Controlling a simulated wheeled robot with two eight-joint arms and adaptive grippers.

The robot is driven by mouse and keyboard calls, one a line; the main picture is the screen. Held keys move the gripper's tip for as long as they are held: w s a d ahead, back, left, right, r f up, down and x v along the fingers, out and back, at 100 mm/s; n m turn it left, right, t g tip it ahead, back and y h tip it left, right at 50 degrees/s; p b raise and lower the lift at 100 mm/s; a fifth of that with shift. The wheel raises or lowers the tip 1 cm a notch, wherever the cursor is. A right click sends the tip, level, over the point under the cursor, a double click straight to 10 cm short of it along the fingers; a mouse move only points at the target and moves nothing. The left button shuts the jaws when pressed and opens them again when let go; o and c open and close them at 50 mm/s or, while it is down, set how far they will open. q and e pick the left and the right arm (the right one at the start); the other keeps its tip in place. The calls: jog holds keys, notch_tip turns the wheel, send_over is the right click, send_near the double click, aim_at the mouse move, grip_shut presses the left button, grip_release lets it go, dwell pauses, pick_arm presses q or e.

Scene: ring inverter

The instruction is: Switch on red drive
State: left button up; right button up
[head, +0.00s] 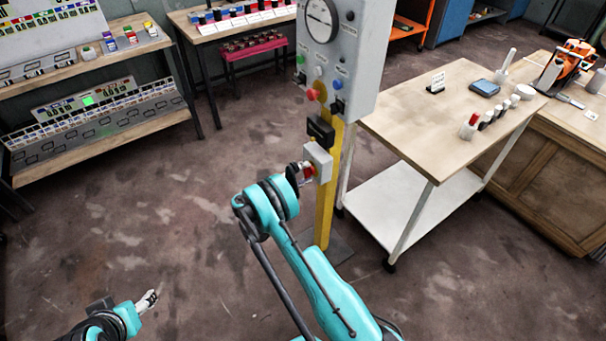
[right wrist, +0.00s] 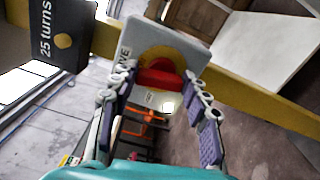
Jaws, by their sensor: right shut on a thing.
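The red drive switch (right wrist: 160,78) is a red knob on a yellow disc on a small grey box. The box face (right wrist: 190,52) carries lettering that seems to read "DRIVE". In the head view the grey box (head: 318,160) is fixed to a yellow post, and the red knob (head: 309,171) shows at its left side. My right gripper (head: 302,172) is at the knob. In the right wrist view its fingers (right wrist: 155,98) stand on both sides of the knob, shut on it. My left gripper (head: 149,299) is low at the left, away from the post, its fingers small.
The yellow post (head: 325,215) carries a black "25 turns" box (right wrist: 60,35) and a grey panel (head: 345,60) with a gauge and buttons. A wooden-topped cart (head: 400,115) stands close on the right. Shelves (head: 95,145) stand at the left. The floor between is clear.

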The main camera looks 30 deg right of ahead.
jog(key=shift+f+m, duration=0.1)
jog(key=shift+m, duration=0.9)
jog(key=o, duration=1.2)
jog(key=shift+c, duration=0.2)
jog(key=s+a, duration=0.1)
jog(key=a, duration=1.1)
